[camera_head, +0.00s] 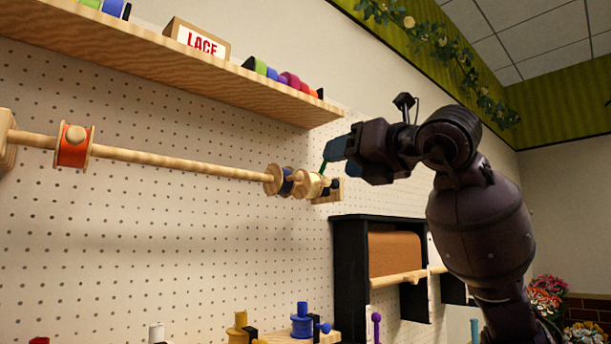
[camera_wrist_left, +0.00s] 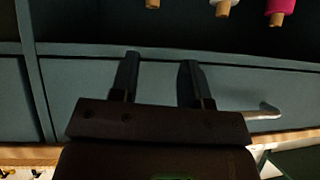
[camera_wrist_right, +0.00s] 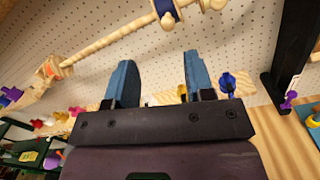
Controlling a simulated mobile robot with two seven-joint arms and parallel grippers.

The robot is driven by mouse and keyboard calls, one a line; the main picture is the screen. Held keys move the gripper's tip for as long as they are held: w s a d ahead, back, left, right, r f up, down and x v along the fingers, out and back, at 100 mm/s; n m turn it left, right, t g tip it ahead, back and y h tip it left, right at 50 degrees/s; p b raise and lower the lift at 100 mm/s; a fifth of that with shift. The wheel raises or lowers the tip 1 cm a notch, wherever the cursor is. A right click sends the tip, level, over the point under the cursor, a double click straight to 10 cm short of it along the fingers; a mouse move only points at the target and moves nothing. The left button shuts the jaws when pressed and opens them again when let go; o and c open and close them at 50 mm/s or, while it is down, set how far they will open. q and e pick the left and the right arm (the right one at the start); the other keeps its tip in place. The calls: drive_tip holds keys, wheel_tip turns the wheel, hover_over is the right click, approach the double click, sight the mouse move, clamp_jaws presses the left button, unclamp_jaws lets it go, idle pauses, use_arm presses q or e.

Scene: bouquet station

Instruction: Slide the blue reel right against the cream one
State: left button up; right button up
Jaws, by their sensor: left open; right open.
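The blue reel (camera_head: 286,182) has pale wooden flanges and sits on the wooden rod (camera_head: 190,165) near its right end. The cream reel (camera_head: 308,184) is just to its right; I cannot tell whether the two touch. In the right wrist view the blue reel (camera_wrist_right: 167,14) is at the top edge. My right gripper (camera_head: 335,153) is open and empty, close to the rod's right end, apart from the blue reel; it also shows in the right wrist view (camera_wrist_right: 157,62). My left gripper (camera_wrist_left: 158,62) is open and empty in front of dark drawers.
An orange reel (camera_head: 73,146) sits at the rod's left end. A shelf (camera_head: 180,62) with a LACE sign (camera_head: 201,41) and spools runs above the rod. A dark-framed holder with a brown roll (camera_head: 394,254) is below right. Several spools stand along the bottom.

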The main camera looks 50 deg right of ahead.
sight(301, 174)
drive_tip(key=shift+m, duration=0.3)
drive_tip(key=w, duration=0.3)
drive_tip(key=w+d, duration=0.1)
drive_tip(key=w, duration=0.6)
drive_tip(key=shift+w+d+f+p, duration=0.3)
drive_tip(key=shift+w+f+p, duration=0.05)
clamp_jaws()
